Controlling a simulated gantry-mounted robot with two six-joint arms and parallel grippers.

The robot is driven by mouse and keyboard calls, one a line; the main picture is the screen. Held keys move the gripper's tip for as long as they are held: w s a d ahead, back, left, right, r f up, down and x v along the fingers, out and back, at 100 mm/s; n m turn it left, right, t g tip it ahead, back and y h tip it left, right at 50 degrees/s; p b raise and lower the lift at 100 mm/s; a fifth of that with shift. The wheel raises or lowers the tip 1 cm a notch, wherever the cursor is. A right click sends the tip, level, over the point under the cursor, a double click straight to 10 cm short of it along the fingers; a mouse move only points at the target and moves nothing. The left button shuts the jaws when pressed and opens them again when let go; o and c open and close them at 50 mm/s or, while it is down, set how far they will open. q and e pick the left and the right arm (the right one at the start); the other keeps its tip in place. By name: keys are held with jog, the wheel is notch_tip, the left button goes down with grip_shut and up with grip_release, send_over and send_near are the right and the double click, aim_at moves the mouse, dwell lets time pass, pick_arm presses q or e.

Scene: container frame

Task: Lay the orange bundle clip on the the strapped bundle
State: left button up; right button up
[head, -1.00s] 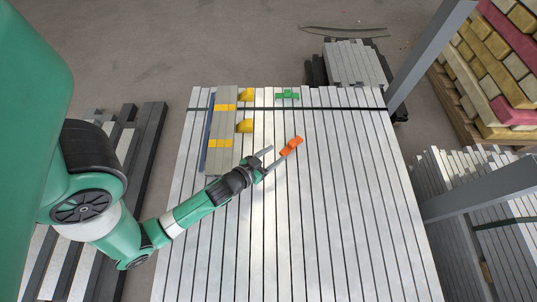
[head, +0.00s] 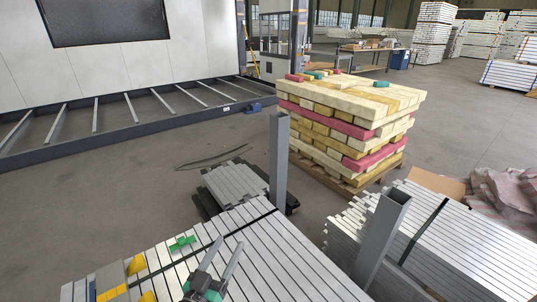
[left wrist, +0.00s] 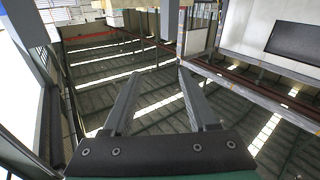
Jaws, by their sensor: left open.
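My left gripper (head: 228,243) is at the bottom of the head view, above the near bundle of pale metal profiles (head: 290,262), which has a dark strap across it. Its two grey fingers are apart and point up and away. In the left wrist view the open fingers (left wrist: 159,73) hold nothing and point toward the roof. The orange clip shows in neither current view. Another strapped bundle (head: 462,235) stands at the right. My right gripper is not in view.
Grey posts (head: 279,160) and (head: 381,238) rise beside the near bundle. A smaller profile stack (head: 235,184) lies behind it. A pallet of coloured blocks (head: 345,125) stands further back. Yellow pieces (head: 137,264) lie at lower left. Open floor (head: 120,190) is at left.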

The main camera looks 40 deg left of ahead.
pick_arm(q)
jog(key=w+d+r+m+t+h, duration=0.2)
jog(key=d+r+t, duration=0.25)
jog(key=r, duration=1.05)
jog(key=w+d+r+m+t+h, duration=0.1)
jog(key=w+d+r+t+h, duration=0.15)
jog(key=d+r, duration=0.75)
jog(key=s+d+r+m+t+h, duration=0.1)
jog(key=s+r+h, duration=0.1)
jog(key=r, duration=0.6)
jog(key=s+d+r+m+t+h, duration=0.2)
jog(key=s+r, duration=0.3)
jog(key=r, duration=0.4)
jog(key=shift+s+r+m+h, duration=0.15)
jog(key=shift+r+m+h, duration=0.15)
jog(key=shift+h, duration=0.25)
jog(key=shift+o, duration=1)
